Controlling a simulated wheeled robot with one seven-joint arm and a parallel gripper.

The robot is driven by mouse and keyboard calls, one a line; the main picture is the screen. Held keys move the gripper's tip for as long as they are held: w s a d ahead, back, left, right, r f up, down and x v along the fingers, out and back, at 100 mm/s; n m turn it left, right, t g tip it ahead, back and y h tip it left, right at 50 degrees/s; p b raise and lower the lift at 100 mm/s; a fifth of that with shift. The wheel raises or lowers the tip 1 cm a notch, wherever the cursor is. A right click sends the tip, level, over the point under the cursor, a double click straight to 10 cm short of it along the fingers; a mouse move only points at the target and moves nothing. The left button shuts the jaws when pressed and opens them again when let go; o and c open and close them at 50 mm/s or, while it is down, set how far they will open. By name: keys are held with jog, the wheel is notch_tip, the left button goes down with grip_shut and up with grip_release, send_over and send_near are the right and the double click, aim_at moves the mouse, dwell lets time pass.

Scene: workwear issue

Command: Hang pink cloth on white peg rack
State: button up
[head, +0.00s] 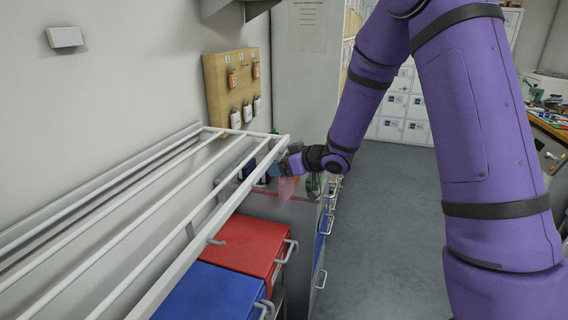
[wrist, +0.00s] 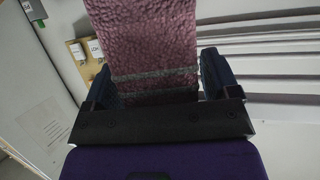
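The pink cloth (head: 288,188) hangs below my gripper (head: 286,165) in the head view, partly see-through and small there. In the wrist view it is a dimpled pink sheet with grey bands (wrist: 150,40), spanning between the two dark blue fingers of my gripper (wrist: 160,75). The fingers stand wide apart with the cloth's edges against or very near them. The white rack (head: 215,224) has long parallel rails along the left wall. My gripper is at its far right corner, beside or just past the rail end; contact cannot be told. Small hooks show under the front rail.
Below the rack are a red bin (head: 247,246) and a blue bin (head: 208,295) with handles. A wooden board (head: 218,82) with tags hangs on the wall. The floor (head: 385,230) at centre right is clear; a cluttered bench is far right.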

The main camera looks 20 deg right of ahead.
jog(key=shift+o, duration=0.6)
jog(key=shift+w+a+r, duration=0.2)
jog(key=shift+a+r, duration=0.1)
jog(key=shift+a, duration=0.25)
jog(key=v, duration=1.1)
jog(key=shift+d+f, duration=0.25)
jog(key=shift+d, duration=0.25)
jog(key=s+d+r+m+h, duration=0.55)
jog(key=s+r+h, duration=0.35)
jog(key=r, duration=0.3)
jog(key=s+a+r+m+g, duration=0.1)
jog(key=s+a+g, duration=0.1)
jog(key=s, duration=0.9)
jog(key=s+a+m+g, duration=0.1)
jog(key=s+a+g, duration=0.1)
jog(key=s, duration=0.9)
jog(key=shift+r+g+y, duration=0.3)
jog(key=shift+r+g, duration=0.1)
jog(key=shift+g, duration=0.2)
